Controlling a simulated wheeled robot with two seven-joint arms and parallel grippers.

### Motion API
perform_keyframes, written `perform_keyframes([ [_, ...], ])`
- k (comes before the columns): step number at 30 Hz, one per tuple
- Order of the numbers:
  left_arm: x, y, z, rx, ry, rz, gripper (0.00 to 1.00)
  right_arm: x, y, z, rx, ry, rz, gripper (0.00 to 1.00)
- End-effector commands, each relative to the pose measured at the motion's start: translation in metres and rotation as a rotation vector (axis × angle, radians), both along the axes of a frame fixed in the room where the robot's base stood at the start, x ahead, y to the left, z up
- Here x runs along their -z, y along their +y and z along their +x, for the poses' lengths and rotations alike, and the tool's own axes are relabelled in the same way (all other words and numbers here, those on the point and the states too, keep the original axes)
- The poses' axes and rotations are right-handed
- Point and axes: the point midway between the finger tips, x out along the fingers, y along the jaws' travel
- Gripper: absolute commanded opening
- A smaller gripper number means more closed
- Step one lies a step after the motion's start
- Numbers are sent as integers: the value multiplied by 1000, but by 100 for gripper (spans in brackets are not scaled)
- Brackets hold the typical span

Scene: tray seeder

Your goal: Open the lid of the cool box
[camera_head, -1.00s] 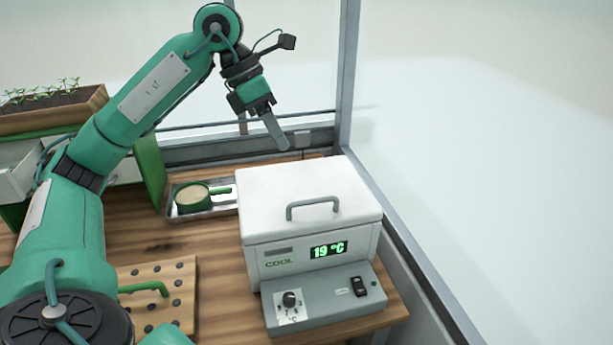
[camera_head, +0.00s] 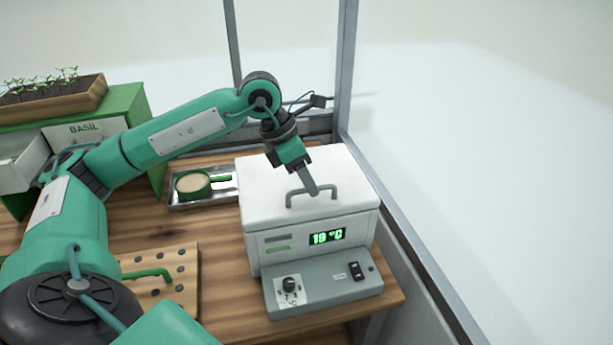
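The cool box (camera_head: 308,238) is a white box on the right end of the wooden table. Its white lid (camera_head: 262,175) is down and shut. A grey bar handle (camera_head: 289,200) stands on the lid near its front edge. My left gripper (camera_head: 313,190) points down over the lid, with its finger tips at the handle's crossbar. The fingers overlap in this view, so I cannot tell their gap or whether they touch the handle. My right gripper is not in view.
A grey control panel (camera_head: 330,292) with a knob and switch fronts the box. A metal tray (camera_head: 174,205) with a green round sieve (camera_head: 192,185) lies left of it. A board with holes (camera_head: 186,256) is at front left. A window frame (camera_head: 346,75) stands close behind and right.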

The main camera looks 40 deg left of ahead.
Motion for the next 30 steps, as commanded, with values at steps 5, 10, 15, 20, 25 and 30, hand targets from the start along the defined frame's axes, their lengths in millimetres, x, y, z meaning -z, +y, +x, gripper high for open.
perform_keyframes([
  [5, 0, 0, 0, 0, 0, 0, 32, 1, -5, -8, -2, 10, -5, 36],
  [10, 0, 0, 0, 0, 0, 0, 3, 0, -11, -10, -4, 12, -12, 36],
  [15, 0, 0, 0, 0, 0, 0, 0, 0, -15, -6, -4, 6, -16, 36],
  [20, -2, 1, 1, 0, 5, -6, 0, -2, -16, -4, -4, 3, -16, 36],
  [25, -13, 4, 3, -2, 33, -38, 0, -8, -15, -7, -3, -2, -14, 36],
  [30, -34, 10, 10, -2, 95, -115, 0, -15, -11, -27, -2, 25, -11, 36],
])
